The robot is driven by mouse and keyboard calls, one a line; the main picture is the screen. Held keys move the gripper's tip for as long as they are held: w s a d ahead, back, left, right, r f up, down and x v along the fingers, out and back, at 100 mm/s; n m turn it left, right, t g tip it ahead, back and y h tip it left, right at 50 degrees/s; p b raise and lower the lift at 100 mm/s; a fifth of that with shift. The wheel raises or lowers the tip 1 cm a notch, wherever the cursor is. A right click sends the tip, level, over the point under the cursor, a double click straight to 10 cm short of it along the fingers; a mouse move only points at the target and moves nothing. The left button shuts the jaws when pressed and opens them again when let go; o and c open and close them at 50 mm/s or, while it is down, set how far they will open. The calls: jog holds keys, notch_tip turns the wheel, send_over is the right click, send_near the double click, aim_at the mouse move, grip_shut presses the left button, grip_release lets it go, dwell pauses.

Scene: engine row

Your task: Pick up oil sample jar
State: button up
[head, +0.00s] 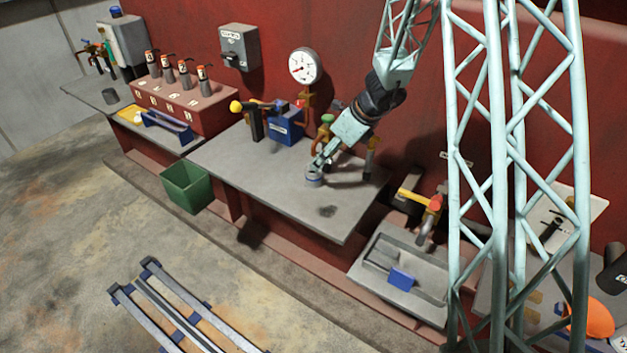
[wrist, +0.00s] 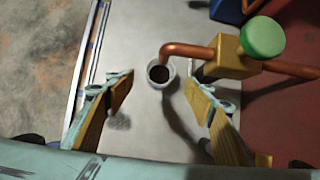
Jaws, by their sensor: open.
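The oil sample jar (wrist: 151,84) is a small round pale container with dark contents, seen from above in the wrist view. It stands on the grey bench under the end of a bent copper spout (wrist: 188,49), which covers part of its rim. In the head view the jar (head: 313,181) shows as a small grey-blue cup on the bench. My gripper (wrist: 160,92) is open and empty, its fingers to the left and right of the jar in the picture, apart from it. In the head view my gripper (head: 318,164) is just above the jar and hides part of it.
The spout joins a brass valve block (wrist: 230,58) with a green knob (wrist: 263,37), close to the right finger. A blue vise (head: 286,128) and a pressure gauge (head: 305,66) are behind. The bench front (head: 280,195) is clear. A green bin (head: 186,188) stands below.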

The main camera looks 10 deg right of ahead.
aim_at(320, 171)
jog(key=shift+b+x, duration=0.3)
jog(key=shift+x, duration=1.45)
jog(key=shift+b+x, duration=0.5)
jog(key=shift+x, duration=2.1)
jog(key=shift+w+a+r, duration=0.1)
jog(key=shift+w+r, duration=0.05)
jog(key=shift+c, duration=0.3)
jog(key=c, duration=1)
jog(key=shift+r, duration=0.35)
